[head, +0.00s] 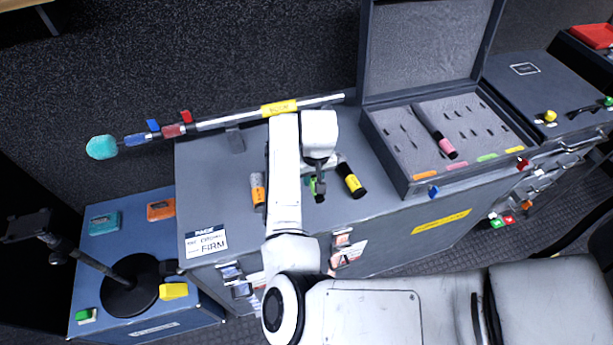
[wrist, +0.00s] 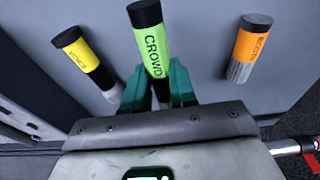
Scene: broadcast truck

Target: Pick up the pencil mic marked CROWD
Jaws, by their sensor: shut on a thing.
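The pencil mic marked CROWD (wrist: 151,52) has a bright green band and black ends. It is upright in the wrist view, between the green fingers of my gripper (wrist: 160,88), which are shut on it. In the head view my gripper (head: 316,178) is over the grey counter, and the mic (head: 318,189) shows just below it, partly hidden by my arm. I cannot tell whether the mic touches the counter. A yellow-banded mic (wrist: 78,50) lies to its left in the wrist view, and an orange-banded mic (wrist: 248,46) to its right, both apart from the fingers.
An open foam-lined case (head: 400,178) stands right of the mics and holds a pink-banded mic (head: 447,148). A boom pole (head: 245,115) lies along the counter's back edge. A printed card (head: 206,241) is at the front left. A blue case (head: 115,245) stands lower left.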

